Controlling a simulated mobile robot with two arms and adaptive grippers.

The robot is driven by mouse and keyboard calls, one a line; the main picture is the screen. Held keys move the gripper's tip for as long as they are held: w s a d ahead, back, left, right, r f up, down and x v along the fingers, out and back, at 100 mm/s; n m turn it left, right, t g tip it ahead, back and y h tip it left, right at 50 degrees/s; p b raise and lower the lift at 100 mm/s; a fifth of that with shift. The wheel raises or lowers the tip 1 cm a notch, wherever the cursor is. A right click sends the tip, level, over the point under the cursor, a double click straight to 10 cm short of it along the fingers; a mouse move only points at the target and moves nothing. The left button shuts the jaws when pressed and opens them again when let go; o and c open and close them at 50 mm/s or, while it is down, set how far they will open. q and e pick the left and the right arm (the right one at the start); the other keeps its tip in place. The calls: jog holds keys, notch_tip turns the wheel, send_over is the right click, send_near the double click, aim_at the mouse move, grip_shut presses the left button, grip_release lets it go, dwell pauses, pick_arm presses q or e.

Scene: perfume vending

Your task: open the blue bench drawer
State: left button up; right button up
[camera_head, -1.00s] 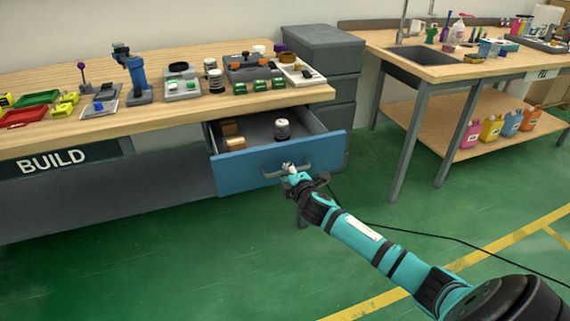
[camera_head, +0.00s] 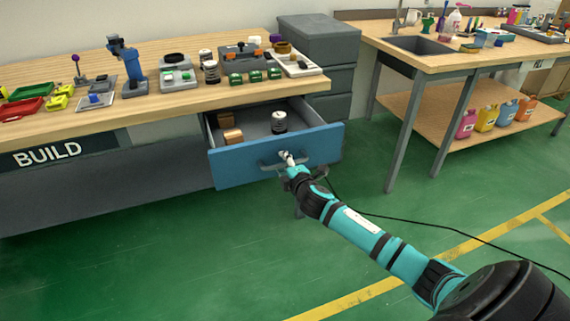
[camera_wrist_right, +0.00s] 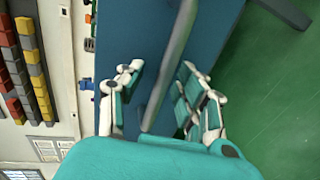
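The blue bench drawer (camera_head: 235,170) stands pulled out from under the wooden bench top. Its grey handle (camera_head: 268,164) runs across the front. Inside the drawer are a dark jar with a light band (camera_head: 279,122) and small tan blocks (camera_head: 233,136). My right gripper (camera_head: 286,157) is at the handle. In the right wrist view the handle bar (camera_wrist_right: 170,65) passes between the two spread fingers of my right gripper (camera_wrist_right: 160,80), with visible gaps beside it, in front of the blue drawer face (camera_wrist_right: 135,35). My left gripper is out of view.
The bench top (camera_head: 160,110) holds trays, jars and small parts. Grey drawer units (camera_head: 318,50) stand behind its right end. A sink bench (camera_head: 450,70) with colored jugs on its lower shelf stands at right. Green floor (camera_head: 200,260) is open in front; a black cable crosses it.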

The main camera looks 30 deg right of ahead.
jog(key=v, duration=1.2)
jog(key=shift+d, duration=0.1)
